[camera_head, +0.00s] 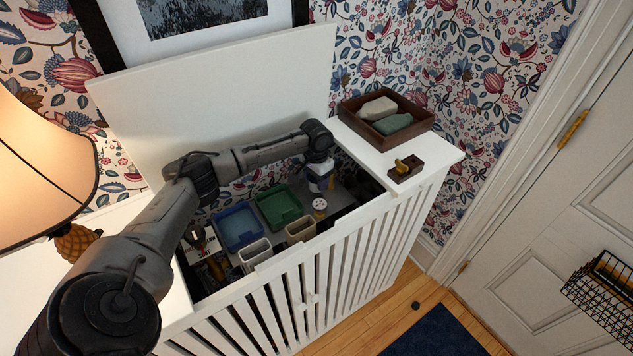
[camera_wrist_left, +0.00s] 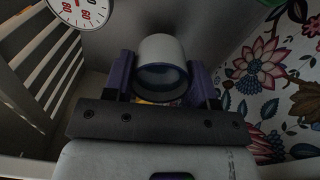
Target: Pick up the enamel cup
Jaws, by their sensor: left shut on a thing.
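The enamel cup (camera_wrist_left: 158,48) is white with a bluish inside. In the left wrist view it sits between the two purple fingers of my left gripper (camera_wrist_left: 160,82), its open mouth turned toward the camera. My left gripper is shut on it. In the head view my left gripper (camera_head: 321,186) reaches down into the open slatted cabinet (camera_head: 343,248), near its right end. There the cup is largely hidden by the gripper and cannot be made out clearly. My right gripper is not in view.
Inside the cabinet are a blue bin (camera_head: 239,228), a green bin (camera_head: 279,205), two pale containers and a round white dial (camera_head: 319,204) close to the gripper. The raised lid (camera_head: 220,100) stands behind. A wooden tray (camera_head: 430,118) sits on the right top.

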